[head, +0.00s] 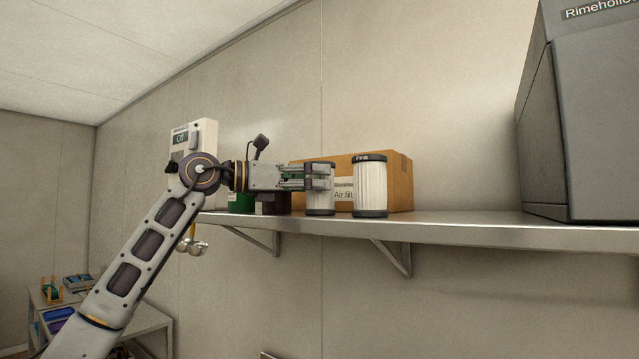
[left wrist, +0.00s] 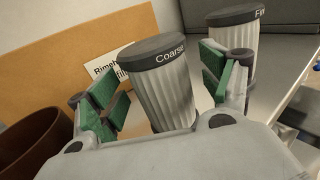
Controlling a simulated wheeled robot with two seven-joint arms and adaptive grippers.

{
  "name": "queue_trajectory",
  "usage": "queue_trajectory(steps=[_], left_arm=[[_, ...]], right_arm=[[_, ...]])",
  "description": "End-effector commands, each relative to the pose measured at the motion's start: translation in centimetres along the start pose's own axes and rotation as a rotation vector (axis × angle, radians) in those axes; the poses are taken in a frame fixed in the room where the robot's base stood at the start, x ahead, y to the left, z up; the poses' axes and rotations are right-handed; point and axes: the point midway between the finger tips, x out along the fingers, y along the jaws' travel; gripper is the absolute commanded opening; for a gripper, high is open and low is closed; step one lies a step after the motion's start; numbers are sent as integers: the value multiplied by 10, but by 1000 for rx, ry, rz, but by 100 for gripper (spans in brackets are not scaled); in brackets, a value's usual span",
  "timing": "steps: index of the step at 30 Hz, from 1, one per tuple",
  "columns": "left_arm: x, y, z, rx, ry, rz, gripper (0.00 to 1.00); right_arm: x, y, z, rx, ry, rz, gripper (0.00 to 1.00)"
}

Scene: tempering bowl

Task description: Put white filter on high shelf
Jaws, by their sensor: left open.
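A white pleated filter (head: 320,203) with dark end caps stands upright on the high metal shelf (head: 480,232). Its cap reads "Coarse" in the left wrist view (left wrist: 165,88). A second white filter (head: 370,187), its label starting "Fin", stands upright to its right; it also shows in the left wrist view (left wrist: 241,38). My left gripper (head: 318,178) is open, its green-padded fingers on either side of the Coarse filter. I cannot tell whether they touch it. The gripper hides part of that filter in the head view. My right gripper is not in view.
A cardboard box (head: 400,182) labelled as air filters stands behind the filters. A green item (head: 241,201) and a dark brown container (left wrist: 32,143) stand to the left. A large grey cabinet (head: 575,120) occupies the shelf's right. The shelf between filters and cabinet is clear.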

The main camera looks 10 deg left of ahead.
Motion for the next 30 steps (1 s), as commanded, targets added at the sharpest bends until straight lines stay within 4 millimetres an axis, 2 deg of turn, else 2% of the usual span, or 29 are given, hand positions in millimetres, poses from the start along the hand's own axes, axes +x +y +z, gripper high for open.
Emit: queue_trajectory(steps=[18, 24, 30], left_arm=[[-88, 0, -2, 0, 0, 2, 80], [-101, 0, -2, 1, 1, 1, 80], [-104, 0, -1, 1, 1, 0, 80]], right_arm=[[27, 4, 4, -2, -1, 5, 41], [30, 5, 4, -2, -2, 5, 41], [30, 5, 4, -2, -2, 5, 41]])
